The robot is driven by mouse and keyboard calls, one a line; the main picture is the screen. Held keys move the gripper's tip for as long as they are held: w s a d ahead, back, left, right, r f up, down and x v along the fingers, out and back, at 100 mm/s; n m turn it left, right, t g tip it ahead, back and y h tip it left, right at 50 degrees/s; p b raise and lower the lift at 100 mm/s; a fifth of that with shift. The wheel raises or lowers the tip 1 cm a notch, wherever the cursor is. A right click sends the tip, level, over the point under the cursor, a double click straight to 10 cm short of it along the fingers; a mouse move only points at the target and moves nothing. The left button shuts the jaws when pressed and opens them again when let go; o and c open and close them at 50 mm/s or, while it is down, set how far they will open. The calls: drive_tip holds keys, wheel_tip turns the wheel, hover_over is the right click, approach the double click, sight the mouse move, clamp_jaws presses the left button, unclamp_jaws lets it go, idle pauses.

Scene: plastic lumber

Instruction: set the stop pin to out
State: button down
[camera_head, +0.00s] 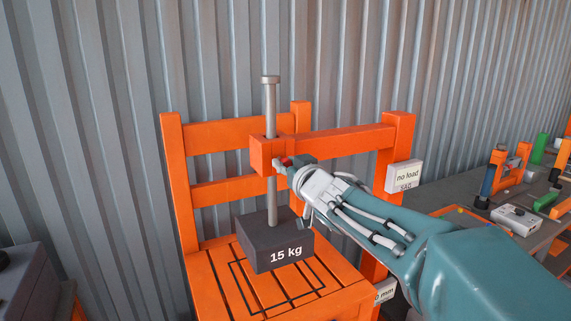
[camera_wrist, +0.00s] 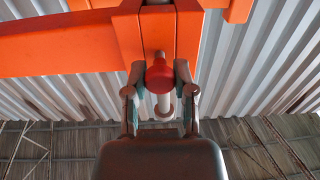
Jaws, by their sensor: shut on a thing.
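The stop pin's red knob (camera_wrist: 159,73) shows in the wrist view between my two fingers, against the orange guide block. In the head view only a bit of the red knob (camera_head: 287,161) shows beside the guide block (camera_head: 261,155); my gripper (camera_head: 284,165) hides most of it. My gripper (camera_wrist: 158,80) is shut on the knob. The pin's shaft is hidden, so its depth in the block cannot be told. A grey vertical rod (camera_head: 271,110) passes through the block, above the dark 15 kg weight (camera_head: 268,247).
The orange chair-like frame (camera_head: 179,220) has a slatted seat (camera_head: 215,290) under the weight. An orange beam (camera_head: 345,141) joins the block to a post carrying a "no load" sign (camera_head: 405,175). A bench with other items (camera_head: 515,217) stands right. Corrugated wall (camera_head: 80,120) is close behind.

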drive_tip(key=v, duration=0.3)
drive_tip(key=shift+a, duration=0.1)
drive_tip(key=shift+c, duration=2.2)
unclamp_jaws()
drive_tip(key=v, duration=1.2)
drive_tip(key=shift+s+f, duration=0.1)
